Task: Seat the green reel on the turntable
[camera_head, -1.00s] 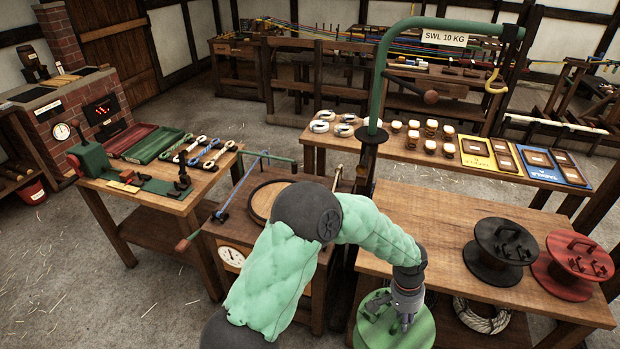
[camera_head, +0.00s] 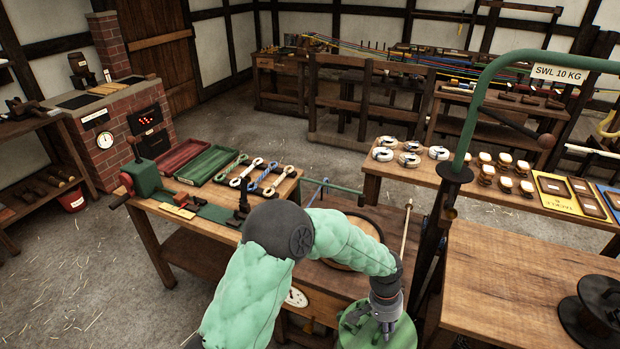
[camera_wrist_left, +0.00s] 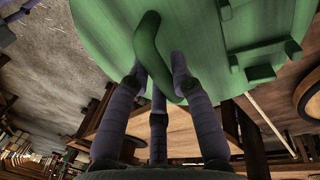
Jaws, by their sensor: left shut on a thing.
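The green reel (camera_head: 402,334) is at the lower edge of the head view, partly cut off. My left gripper (camera_head: 372,318) is over its top. In the left wrist view the fingers of my left gripper (camera_wrist_left: 160,85) are shut around the curved handle (camera_wrist_left: 150,50) on the reel's green face (camera_wrist_left: 215,50). The turntable (camera_head: 362,232) is a round disc with a dark rim on the small wooden bench, partly hidden behind my left arm. The reel is in front of the turntable and apart from it. My right gripper is not in view.
A green crane post (camera_head: 463,140) with an SWL 10 KG sign stands right of the turntable. A table with a black reel (camera_head: 600,318) is at the right. A bench with trays and shackle-like links (camera_head: 240,172) is at the left.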

